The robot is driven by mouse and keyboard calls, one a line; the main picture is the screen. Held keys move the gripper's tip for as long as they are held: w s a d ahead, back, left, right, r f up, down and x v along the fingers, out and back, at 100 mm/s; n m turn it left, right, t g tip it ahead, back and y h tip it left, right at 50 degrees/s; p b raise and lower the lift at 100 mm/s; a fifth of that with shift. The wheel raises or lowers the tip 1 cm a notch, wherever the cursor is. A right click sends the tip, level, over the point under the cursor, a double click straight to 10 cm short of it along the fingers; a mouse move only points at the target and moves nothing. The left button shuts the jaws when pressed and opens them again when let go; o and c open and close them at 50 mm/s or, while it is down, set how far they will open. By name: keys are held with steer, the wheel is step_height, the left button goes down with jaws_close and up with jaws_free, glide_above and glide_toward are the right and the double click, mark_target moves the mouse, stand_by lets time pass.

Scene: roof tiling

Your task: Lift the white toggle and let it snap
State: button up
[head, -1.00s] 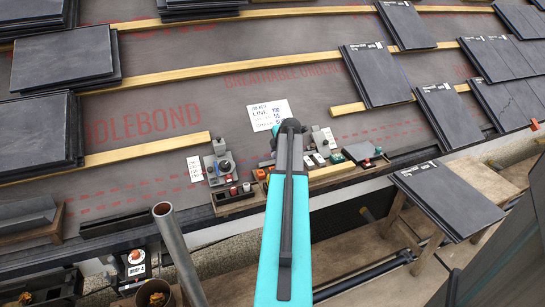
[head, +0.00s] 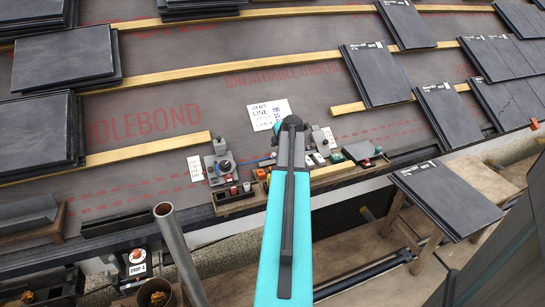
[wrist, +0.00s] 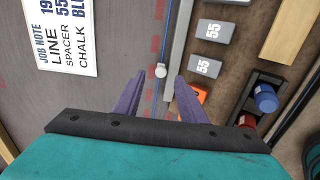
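The white toggle (wrist: 160,71) is a small pale round piece in the wrist view, with a thin blue line (wrist: 168,22) running up from it over the dark underlay. My gripper (wrist: 160,77) is open. Its two purple fingers stand apart, one on each side of the toggle in the picture. Whether they are level with it in height I cannot tell. In the head view my turquoise arm hides the gripper and the toggle. A bit of blue line (head: 250,163) shows left of my arm there.
The job note (wrist: 66,32) lies left of the fingers. A grey device with a dark knob (head: 221,166) stands left of my arm.

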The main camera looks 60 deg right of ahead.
steer(key=p+v, duration=0.2)
steer(key=v, duration=0.4)
stand_by(0.6)
stand_by(0.7)
